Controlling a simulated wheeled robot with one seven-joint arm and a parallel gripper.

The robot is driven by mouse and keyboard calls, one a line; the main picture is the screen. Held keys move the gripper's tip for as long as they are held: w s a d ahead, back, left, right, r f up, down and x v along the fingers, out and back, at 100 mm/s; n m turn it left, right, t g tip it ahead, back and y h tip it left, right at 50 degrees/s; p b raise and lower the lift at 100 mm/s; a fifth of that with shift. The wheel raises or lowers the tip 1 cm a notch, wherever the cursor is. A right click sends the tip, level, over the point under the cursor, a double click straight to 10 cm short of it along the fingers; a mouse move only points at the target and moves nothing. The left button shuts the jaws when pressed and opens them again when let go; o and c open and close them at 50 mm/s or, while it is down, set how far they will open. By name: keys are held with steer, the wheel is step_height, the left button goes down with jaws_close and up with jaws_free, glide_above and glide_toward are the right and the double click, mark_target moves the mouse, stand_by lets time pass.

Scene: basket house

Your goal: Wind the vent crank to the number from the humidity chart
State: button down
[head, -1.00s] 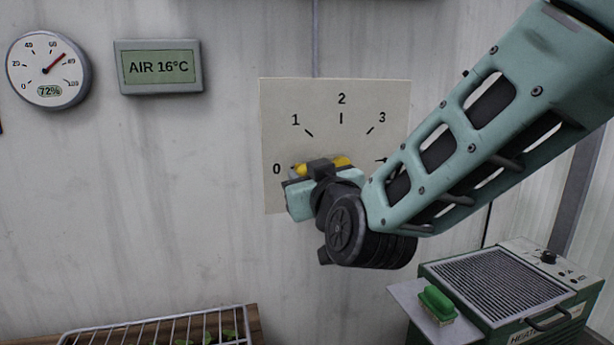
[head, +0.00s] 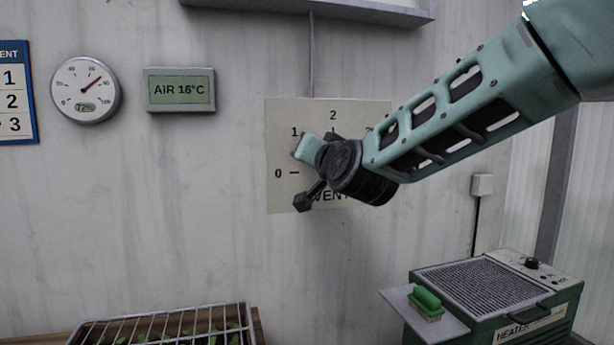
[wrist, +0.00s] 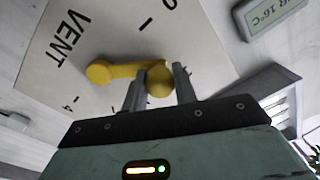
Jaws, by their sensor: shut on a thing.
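The vent plate (head: 279,116) is a pale square on the wall with 0, 1 and 2 showing. My gripper (head: 307,149) is in front of its left part, just below and right of the 1. In the wrist view the yellow crank (wrist: 122,71) runs from its hub to a round knob (wrist: 159,82). My gripper (wrist: 158,88) is shut on this knob, one finger on each side. The crank points about toward the 1 direction. In the head view my gripper and arm hide the crank and the plate's right side. The humidity gauge (head: 86,90) reads 72%.
A blue-edged chart (head: 14,92), cut off at the left, shows 1, 2, 3 in a column. An AIR 16°C display (head: 180,90) hangs beside the gauge. Below are a wire rack (head: 160,320) and a green heater (head: 500,290) with a green brush (head: 425,303).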

steer(key=w+d+r+m+b, duration=0.2)
steer(key=d+m+b, duration=0.4)
steer(key=m+b, duration=0.3)
steer(key=shift+d+r+m+h, duration=0.25)
steer(key=shift+r+m, duration=0.35)
steer(key=shift+m, duration=0.3)
steer(key=c, duration=1.1)
jaws_free()
steer(key=shift+s, duration=0.15)
